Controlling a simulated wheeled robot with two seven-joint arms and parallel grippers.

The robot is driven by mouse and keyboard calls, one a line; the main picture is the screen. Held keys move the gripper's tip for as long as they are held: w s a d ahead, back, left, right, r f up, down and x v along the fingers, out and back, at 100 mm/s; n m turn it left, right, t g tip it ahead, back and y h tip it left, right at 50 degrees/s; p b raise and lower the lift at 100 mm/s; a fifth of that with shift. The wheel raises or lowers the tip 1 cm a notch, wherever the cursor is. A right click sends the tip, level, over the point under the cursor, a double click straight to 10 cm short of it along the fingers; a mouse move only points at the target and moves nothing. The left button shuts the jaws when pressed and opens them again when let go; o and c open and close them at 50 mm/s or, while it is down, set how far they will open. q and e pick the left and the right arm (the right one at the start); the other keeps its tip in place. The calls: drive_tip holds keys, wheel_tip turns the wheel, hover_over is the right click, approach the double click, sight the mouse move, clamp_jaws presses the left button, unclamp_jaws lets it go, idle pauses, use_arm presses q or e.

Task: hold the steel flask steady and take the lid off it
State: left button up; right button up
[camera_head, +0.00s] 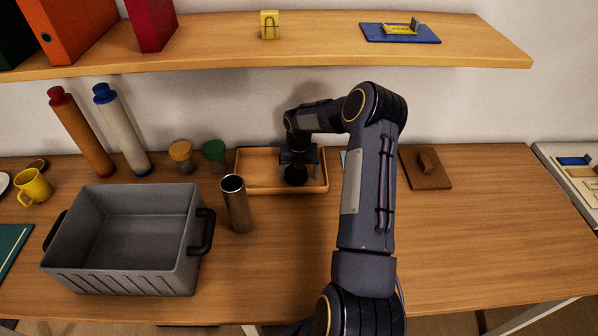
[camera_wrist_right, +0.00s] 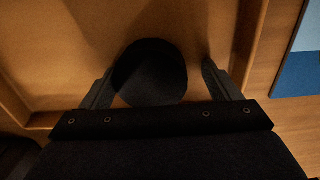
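The steel flask (camera_head: 237,205) stands upright on the table, right of the grey crate. Its top is open and dark, with no lid on it. A black round lid (camera_head: 296,175) is at the wooden tray (camera_head: 250,184), below my right gripper (camera_head: 298,162). In the right wrist view the lid (camera_wrist_right: 150,75) sits between the two spread fingers. A gap shows between the lid and the right-hand finger; the left-hand finger is close to it, and I cannot tell if they touch. My left gripper is not in view.
The grey crate (camera_head: 120,265) with black handles fills the left front. A brown board (camera_head: 424,168) lies right of my arm. A shelf (camera_head: 200,50) runs above. The right front table is clear.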

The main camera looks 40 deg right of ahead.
sight(299, 171)
drive_tip(key=shift+r, duration=0.3)
wheel_tip(299, 171, up, 7)
drive_tip(key=shift+r+b, duration=0.1)
drive_tip(key=shift+b, duration=0.3)
